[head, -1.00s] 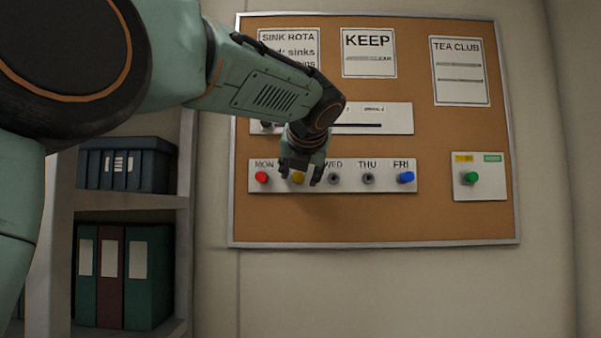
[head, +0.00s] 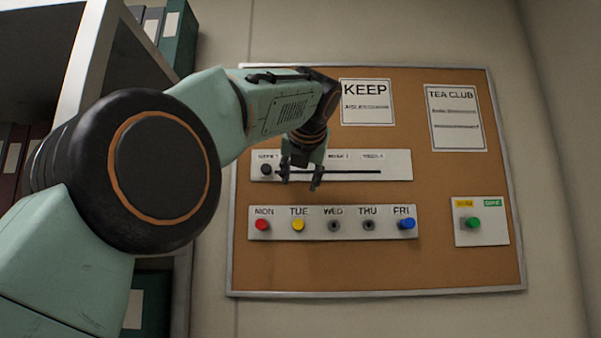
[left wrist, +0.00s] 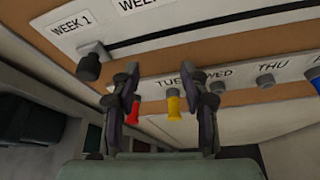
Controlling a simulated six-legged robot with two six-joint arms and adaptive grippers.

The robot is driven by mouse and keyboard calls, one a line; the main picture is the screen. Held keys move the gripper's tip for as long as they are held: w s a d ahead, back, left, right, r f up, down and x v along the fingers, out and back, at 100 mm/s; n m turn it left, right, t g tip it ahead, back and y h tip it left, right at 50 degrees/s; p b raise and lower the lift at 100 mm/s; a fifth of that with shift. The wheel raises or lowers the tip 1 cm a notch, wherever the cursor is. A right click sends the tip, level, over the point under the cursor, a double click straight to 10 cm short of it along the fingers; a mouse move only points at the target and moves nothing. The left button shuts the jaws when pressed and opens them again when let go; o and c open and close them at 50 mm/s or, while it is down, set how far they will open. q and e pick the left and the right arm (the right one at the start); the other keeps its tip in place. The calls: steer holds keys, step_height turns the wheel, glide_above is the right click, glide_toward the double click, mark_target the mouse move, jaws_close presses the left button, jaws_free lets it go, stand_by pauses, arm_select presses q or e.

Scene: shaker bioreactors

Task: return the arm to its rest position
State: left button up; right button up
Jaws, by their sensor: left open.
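My left arm comes in from the left in the head view and reaches across the upper left of the cork board (head: 380,268). My left gripper (head: 300,186) hangs in front of the week slider panel (head: 398,165), with its fingers pointing down. It is open and empty. In the left wrist view the two fingers of the left gripper (left wrist: 165,100) stand apart, and the yellow peg (left wrist: 174,105) and red peg (left wrist: 132,110) show beyond and between them. My right gripper is in neither view.
The weekday panel (head: 347,223) has red, yellow and blue (head: 406,223) pegs at MON, TUE and FRI; WED and THU show grey sockets. A dark slider knob (head: 266,170) sits at WEEK 1. A green peg (head: 473,223) is on the right panel. Shelves (head: 92,60) stand at left.

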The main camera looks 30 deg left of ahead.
arm_select(q)
steer(key=shift+r, duration=0.45)
steer(key=shift+r, duration=0.1)
steer(key=shift+d, duration=0.1)
